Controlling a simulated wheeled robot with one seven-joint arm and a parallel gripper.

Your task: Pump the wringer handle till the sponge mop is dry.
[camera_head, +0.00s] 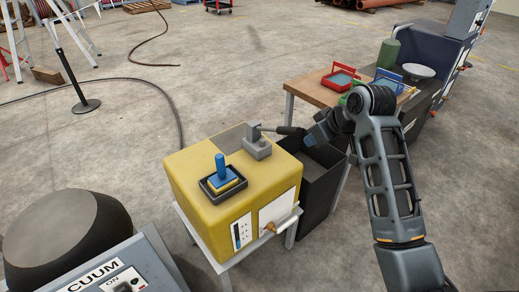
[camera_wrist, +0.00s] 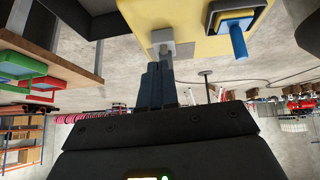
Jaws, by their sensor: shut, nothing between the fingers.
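A yellow box (camera_head: 228,195) stands on a small pale table. A grey bracket (camera_head: 257,147) on its top carries a thin metal lever reaching right; the bracket also shows in the wrist view (camera_wrist: 176,46). A blue upright handle (camera_head: 220,166) rises from a yellow pad in a dark square frame on the box; it may be the sponge mop. My gripper (camera_wrist: 158,66) is shut and empty, its fingertips close to the bracket and lever. Whether they touch the lever, I cannot tell. The lever's outer end is largely hidden at my gripper. Wetness of the pad cannot be seen.
A dark open bin (camera_head: 322,180) stands right of the box, under my arm. A vacuum machine (camera_head: 105,272) stands at front left.

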